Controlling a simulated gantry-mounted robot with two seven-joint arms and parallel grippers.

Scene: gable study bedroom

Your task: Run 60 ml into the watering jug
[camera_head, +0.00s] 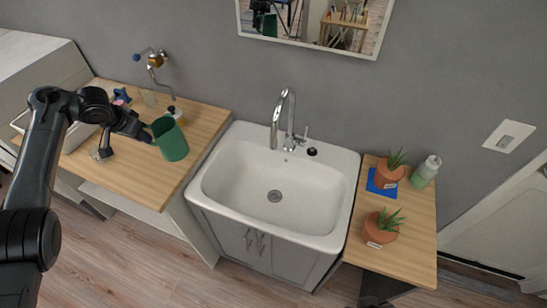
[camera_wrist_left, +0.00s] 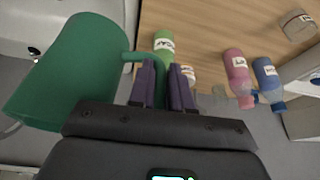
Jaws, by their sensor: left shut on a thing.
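The green watering jug (camera_head: 170,140) is at the right part of the left wooden counter, its open top facing up. I cannot tell whether its base touches the counter. My left gripper (camera_head: 147,136) is at the jug's left side, shut on its handle. In the left wrist view the jug (camera_wrist_left: 72,75) is at the left, and its handle runs to the purple fingers of the gripper (camera_wrist_left: 164,85). The chrome sink tap (camera_head: 285,115) stands behind the white basin. A wall tap with a brass body (camera_head: 155,60) is above the left counter. My right gripper is out of view.
The white basin (camera_head: 225,180) is empty. In the left wrist view, green (camera_wrist_left: 163,45), pink (camera_wrist_left: 236,72) and blue (camera_wrist_left: 267,77) labelled bottles are beyond the fingers.

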